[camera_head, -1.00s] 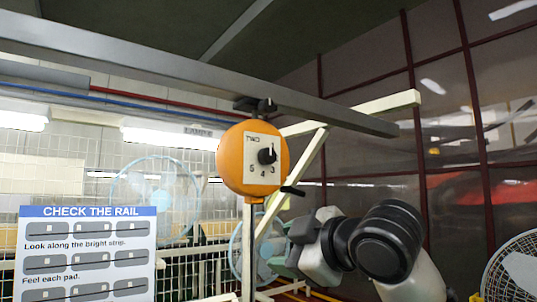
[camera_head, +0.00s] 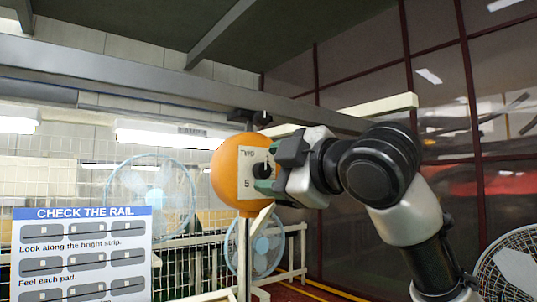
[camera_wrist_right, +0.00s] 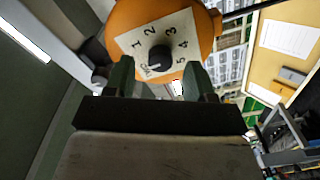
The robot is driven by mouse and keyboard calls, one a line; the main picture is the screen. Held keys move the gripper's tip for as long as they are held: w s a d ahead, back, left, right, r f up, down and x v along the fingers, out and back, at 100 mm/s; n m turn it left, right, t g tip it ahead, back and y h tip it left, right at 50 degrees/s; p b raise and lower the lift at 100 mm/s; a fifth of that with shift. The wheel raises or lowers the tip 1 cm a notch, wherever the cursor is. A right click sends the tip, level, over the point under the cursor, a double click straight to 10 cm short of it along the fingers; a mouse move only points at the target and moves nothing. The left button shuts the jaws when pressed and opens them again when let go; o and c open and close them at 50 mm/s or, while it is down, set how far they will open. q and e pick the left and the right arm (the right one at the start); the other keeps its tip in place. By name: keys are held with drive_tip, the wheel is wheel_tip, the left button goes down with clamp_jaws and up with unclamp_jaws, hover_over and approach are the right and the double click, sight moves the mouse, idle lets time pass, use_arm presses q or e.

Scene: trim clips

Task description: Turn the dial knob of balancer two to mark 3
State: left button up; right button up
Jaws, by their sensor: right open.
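Balancer two is an orange round housing (camera_head: 229,176) hanging under the grey rail, with a pale dial plate marked TWO. It also shows at the top of the right wrist view (camera_wrist_right: 117,21). Its black dial knob (camera_wrist_right: 160,56) is in the middle of the plate, ringed by marks 1 to 5. Mark 3 (camera_wrist_right: 171,31) is beyond the knob. The knob's pointer is hard to read now. My right gripper (camera_wrist_right: 158,70) is open in front of the plate, its green-grey fingertips to either side of the knob's near side; contact cannot be told. My left gripper is not in view.
The grey rail (camera_head: 100,88) runs above the balancer. A cream beam (camera_head: 375,109) is close above my right gripper. A CHECK THE RAIL sign (camera_head: 82,255) stands at the lower left. Fans (camera_head: 150,200) and mesh fencing are behind.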

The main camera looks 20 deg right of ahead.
drive_tip(key=shift+x, duration=0.95)
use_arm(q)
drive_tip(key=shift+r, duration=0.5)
use_arm(e)
drive_tip(key=shift+c, duration=0.3)
drive_tip(key=c, duration=0.9)
drive_tip(key=shift+o, duration=0.2)
